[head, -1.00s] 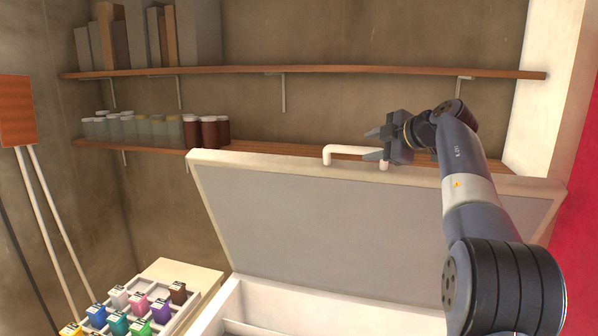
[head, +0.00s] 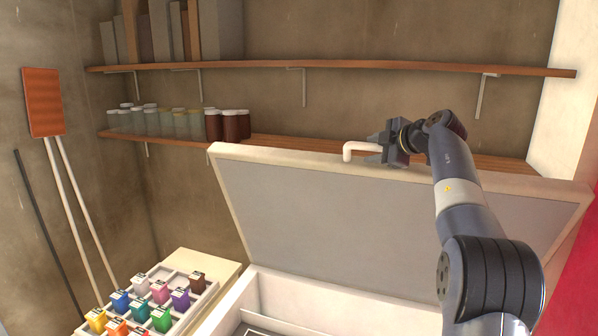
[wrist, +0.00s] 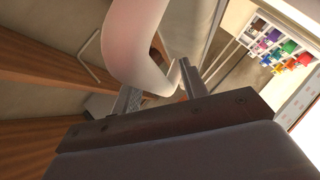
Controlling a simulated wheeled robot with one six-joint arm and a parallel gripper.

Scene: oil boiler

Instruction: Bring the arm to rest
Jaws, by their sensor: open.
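My gripper (head: 374,148) is open at the top edge of the raised chest lid (head: 330,205), beside the lid's white handle (head: 352,150). In the head view its fingers overlap the right part of the handle and hide it. In the wrist view the handle (wrist: 135,45) curves close in front of the gripper (wrist: 158,86), across the space by its two fingers. I cannot tell whether they touch it. My arm reaches over the right side of the lid.
The white chest (head: 240,298) stands open below the lid. A tray of coloured cartridges (head: 150,300) lies to its left. A lower shelf (head: 290,143) with several jars (head: 165,122) runs behind the lid. An upper shelf (head: 350,70) holds books. The wall stands right.

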